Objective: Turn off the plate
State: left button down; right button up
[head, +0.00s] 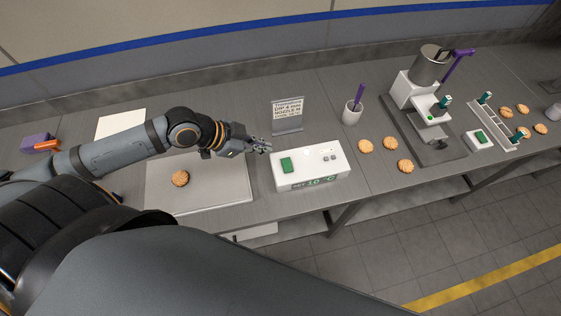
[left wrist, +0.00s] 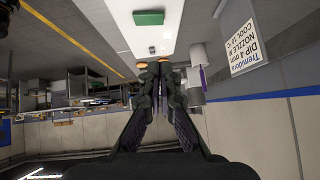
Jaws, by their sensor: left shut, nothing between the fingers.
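The plate (head: 214,203) is a flat light-grey slab at the left of the bench, with one biscuit (head: 180,178) on it. A white control box (head: 322,160) stands to its right, with a green switch (head: 288,165), small grey buttons and a lit green display on its front that seems to read SET 10 °C. My left gripper (head: 268,147) is shut and empty, just beyond the box's left back corner. In the left wrist view the shut fingertips (left wrist: 153,66) point toward the white box (left wrist: 151,40) and its green switch (left wrist: 148,18); contact cannot be told. My right gripper is not in view.
A sign (head: 288,113) stands behind the box. A white cup (head: 352,112) with a purple tool is to the right. Several biscuits (head: 366,146) lie before a dispensing machine (head: 412,92). A white sheet (head: 120,123) lies behind my left arm.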

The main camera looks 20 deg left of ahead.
aim_at(288, 160)
pick_arm(q)
jog(key=b+x, duration=0.3)
jog(key=x, duration=0.1)
jog(key=shift+s+d+f, duration=0.1)
jog(key=shift+d+f, duration=0.1)
jog(key=shift+d, duration=0.1)
jog(key=shift+w+d+f, duration=0.2)
jog(key=shift+w, duration=0.1)
jog(key=shift+x, duration=0.85)
notch_tip(288, 160, down, 3)
jog(key=shift+a+f+p, duration=0.15)
jog(key=shift+f+p, duration=0.05)
jog(key=shift+p, duration=0.45)
jog(key=shift+f, duration=0.3)
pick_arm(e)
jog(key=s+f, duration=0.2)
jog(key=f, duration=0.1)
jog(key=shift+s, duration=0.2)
